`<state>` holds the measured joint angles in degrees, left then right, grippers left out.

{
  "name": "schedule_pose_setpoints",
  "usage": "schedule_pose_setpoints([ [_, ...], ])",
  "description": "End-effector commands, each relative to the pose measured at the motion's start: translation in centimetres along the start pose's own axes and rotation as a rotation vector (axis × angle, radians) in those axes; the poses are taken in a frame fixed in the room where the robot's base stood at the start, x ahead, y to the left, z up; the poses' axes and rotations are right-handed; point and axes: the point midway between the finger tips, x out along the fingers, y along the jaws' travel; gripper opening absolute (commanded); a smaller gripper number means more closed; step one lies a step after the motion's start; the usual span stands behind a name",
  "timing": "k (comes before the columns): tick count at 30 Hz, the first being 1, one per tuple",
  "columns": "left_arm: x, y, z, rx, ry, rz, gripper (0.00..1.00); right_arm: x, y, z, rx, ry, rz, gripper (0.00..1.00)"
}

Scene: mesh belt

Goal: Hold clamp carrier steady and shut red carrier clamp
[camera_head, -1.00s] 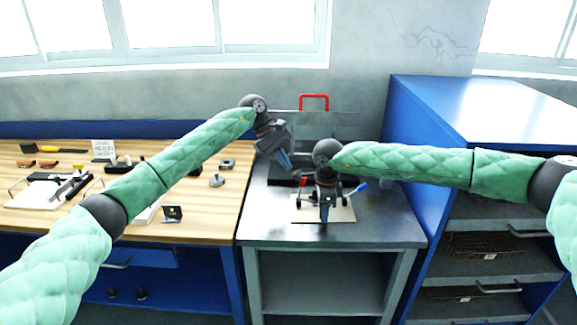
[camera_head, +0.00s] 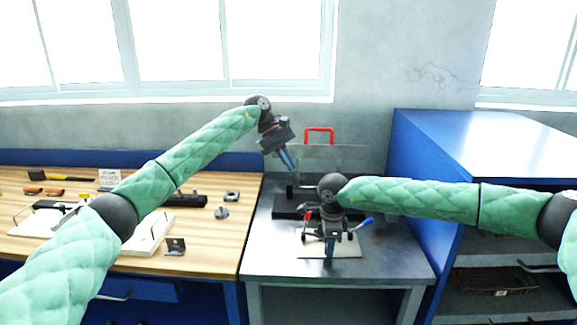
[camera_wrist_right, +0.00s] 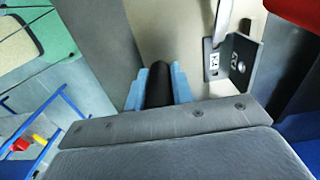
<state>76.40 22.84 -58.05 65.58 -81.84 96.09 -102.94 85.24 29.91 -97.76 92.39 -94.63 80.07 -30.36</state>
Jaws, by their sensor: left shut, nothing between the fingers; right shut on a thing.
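The clamp carrier is a beige plate (camera_head: 350,249) on the grey metal table, carrying dark clamps. A red clamp handle (camera_head: 307,215) stands up at its left side and a blue handle (camera_head: 363,222) slants up at its right. My right gripper (camera_head: 329,252) is over the plate, its blue fingers shut on a black post, which the right wrist view shows (camera_wrist_right: 158,84). My wrist hides much of the carrier. A large red part (camera_wrist_right: 296,10) shows at that view's top right corner. My left gripper (camera_head: 289,162) is shut and empty, above and behind the carrier, touching nothing visible.
Behind the carrier are a black block (camera_head: 287,211) and a grey panel with a red handle (camera_head: 319,131). A blue cabinet (camera_head: 425,160) rises on the right. The wooden bench (camera_head: 225,240) on the left holds tools and small parts. The table front is clear.

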Motion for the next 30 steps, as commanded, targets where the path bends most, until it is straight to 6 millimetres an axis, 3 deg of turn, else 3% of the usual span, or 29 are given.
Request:
schedule_pose_setpoints([
  [5,0.0,0.0,0.0,0.0,0.0,0.0,0.0,0.1,0.0,0.0,0.0,0.0,0.001,0.0],
  [6,0.0,0.0,0.0,0.0,0.0,0.0,0.0,0.1,0.0,0.0,0.0,0.0,0.001,0.29],
  [9,0.0,0.0,0.0,0.0,0.0,0.0,0.0,0.0,0.0,0.0,0.0,0.0,0.0,0.49],
  [20,0.0,0.0,0.0,0.0,0.0,0.0,0.0,-0.4,0.0,0.0,0.0,-0.001,-0.001,0.49],
  [25,0.0,0.0,0.0,0.0,0.0,0.0,0.0,-2.4,0.0,0.0,0.0,0.0,-0.001,0.49],
  [30,0.0,0.0,0.0,0.0,0.0,0.0,0.0,-5.7,-0.1,0.0,0.0,-0.001,-0.001,0.49],
])
